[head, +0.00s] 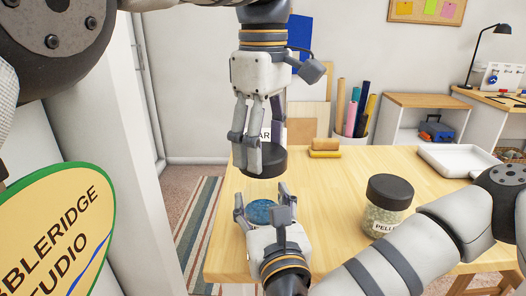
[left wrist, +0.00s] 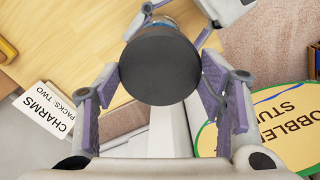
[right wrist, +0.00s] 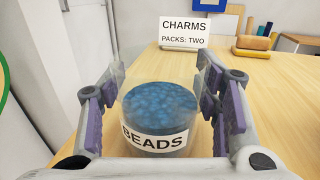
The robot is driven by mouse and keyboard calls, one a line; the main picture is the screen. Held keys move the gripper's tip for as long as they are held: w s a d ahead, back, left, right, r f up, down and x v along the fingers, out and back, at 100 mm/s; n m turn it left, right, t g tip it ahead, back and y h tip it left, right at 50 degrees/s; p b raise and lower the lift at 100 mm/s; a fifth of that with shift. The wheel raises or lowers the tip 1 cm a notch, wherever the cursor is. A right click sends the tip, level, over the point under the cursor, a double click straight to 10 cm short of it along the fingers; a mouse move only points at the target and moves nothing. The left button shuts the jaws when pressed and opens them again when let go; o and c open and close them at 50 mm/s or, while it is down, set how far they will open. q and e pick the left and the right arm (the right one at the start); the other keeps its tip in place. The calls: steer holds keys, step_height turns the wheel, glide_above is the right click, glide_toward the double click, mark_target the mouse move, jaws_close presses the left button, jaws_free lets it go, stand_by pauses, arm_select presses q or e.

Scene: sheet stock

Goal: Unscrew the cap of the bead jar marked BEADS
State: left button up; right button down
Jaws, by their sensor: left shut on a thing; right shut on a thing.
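The BEADS jar (right wrist: 158,118) is a clear jar of blue beads with a white label. It stands uncapped between the fingers of my right gripper (right wrist: 160,112), which is shut on it. In the head view its blue contents (head: 261,211) show between those fingers, with the lower part hidden. My left gripper (head: 256,160) points down from above and is shut on the black cap (head: 266,162). The cap is apart from the jar, held above it. It also shows as a dark disc in the left wrist view (left wrist: 160,64), with part of the jar behind it.
A second jar marked PELL… (head: 386,206), with a black cap on, stands right on the wooden table (head: 335,185). A CHARMS sign (right wrist: 184,32) stands behind the BEADS jar. An oval studio sign (head: 55,235) is at left.

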steer(key=shift+c, duration=2.4)
jaws_free()
